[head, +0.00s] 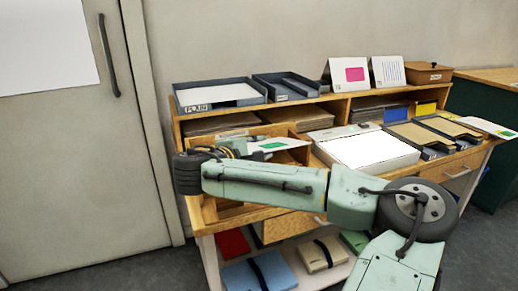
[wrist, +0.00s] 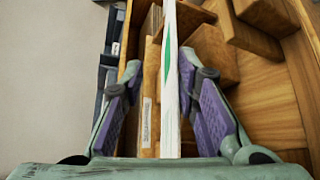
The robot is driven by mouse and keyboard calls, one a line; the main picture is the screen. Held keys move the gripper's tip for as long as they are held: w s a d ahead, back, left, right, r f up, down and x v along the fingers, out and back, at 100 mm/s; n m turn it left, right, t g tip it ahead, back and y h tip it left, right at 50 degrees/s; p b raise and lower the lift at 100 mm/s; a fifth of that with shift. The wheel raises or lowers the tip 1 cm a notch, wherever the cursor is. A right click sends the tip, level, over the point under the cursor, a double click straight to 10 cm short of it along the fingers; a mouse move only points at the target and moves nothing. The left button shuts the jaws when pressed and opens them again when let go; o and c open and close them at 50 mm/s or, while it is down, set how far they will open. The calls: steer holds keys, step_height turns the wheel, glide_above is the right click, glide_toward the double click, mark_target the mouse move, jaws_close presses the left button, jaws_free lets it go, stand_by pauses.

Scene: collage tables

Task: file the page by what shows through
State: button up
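A white page with a green patch (head: 272,146) is at the wooden compartment on the left of the desk. In the wrist view the page (wrist: 171,90) shows nearly edge-on, between the purple pads of my gripper (wrist: 170,85). The fingers are apart, and a gap shows on both sides of the page. In the head view my gripper (head: 232,146) is partly hidden by my arm. A bright white light panel (head: 370,150) lies right of the page. A labelled tray (head: 197,107) and a second dark tray (head: 285,86) stand on the upper shelf.
Cards with a pink block (head: 348,72) and blue stripes (head: 388,71) stand on the shelf beside a brown box (head: 428,73). Open trays (head: 428,150) with brown sheets lie right of the panel. Wooden dividers (wrist: 215,55) stand close to my right finger. A door is at left.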

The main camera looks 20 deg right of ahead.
steer(key=v, duration=1.2)
steer(key=shift+c, duration=0.5)
